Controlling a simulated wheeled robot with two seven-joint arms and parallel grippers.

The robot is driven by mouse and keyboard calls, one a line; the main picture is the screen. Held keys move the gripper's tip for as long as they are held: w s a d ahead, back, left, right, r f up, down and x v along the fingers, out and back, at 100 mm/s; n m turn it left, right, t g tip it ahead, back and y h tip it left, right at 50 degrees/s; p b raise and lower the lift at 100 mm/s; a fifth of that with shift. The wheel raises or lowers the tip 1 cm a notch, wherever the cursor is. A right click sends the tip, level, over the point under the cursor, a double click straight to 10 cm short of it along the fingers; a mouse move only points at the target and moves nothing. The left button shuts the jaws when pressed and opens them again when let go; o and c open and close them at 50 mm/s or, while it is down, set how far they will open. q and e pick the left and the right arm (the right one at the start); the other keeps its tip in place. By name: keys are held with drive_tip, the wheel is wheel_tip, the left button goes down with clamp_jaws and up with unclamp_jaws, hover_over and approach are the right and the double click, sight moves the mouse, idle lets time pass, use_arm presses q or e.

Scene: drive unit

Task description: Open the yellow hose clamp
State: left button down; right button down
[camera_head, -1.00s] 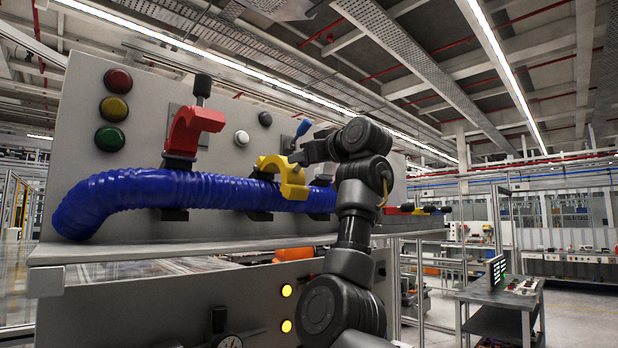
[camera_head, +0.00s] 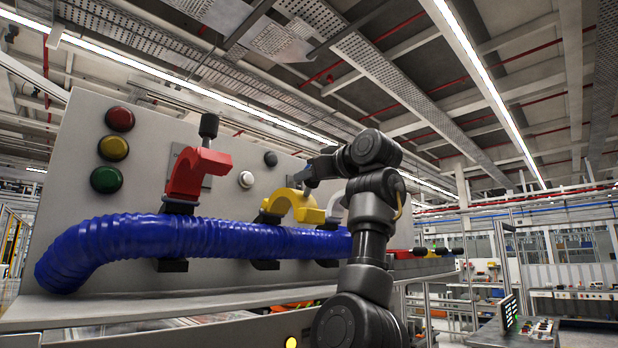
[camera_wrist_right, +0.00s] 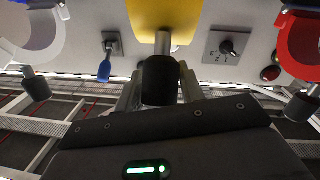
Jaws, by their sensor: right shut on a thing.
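The yellow hose clamp (camera_head: 297,203) is on the blue corrugated hose (camera_head: 200,238), right of the red clamp (camera_head: 187,178). Its curved yellow jaw arches up above the hose. My right gripper (camera_head: 312,172) is at the jaw's upper right end. In the right wrist view, the yellow jaw (camera_wrist_right: 165,14) is at the top and its black handle (camera_wrist_right: 160,82) sits between my right fingers, which are shut on it. The fingers are partly hidden by the gripper body. My left gripper is not in view.
A pale clamp (camera_head: 334,205) stands just right of the yellow one; it shows in the wrist view (camera_wrist_right: 32,38). A blue-handled switch (camera_wrist_right: 104,70) and a black rotary knob (camera_wrist_right: 229,47) are on the panel. Red, yellow and green buttons (camera_head: 113,149) are at the panel's left.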

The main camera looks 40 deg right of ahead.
idle(0.9)
drive_tip(key=c, duration=1)
unclamp_jaws()
drive_tip(key=shift+s+d, duration=0.1)
drive_tip(key=shift+c, duration=0.2)
drive_tip(key=shift+s, duration=0.15)
drive_tip(key=s+b, duration=0.5)
drive_tip(key=s, duration=0.5)
drive_tip(key=shift+s+d+b, duration=0.3)
drive_tip(key=shift+s+b, duration=0.1)
drive_tip(key=shift+w, duration=0.1)
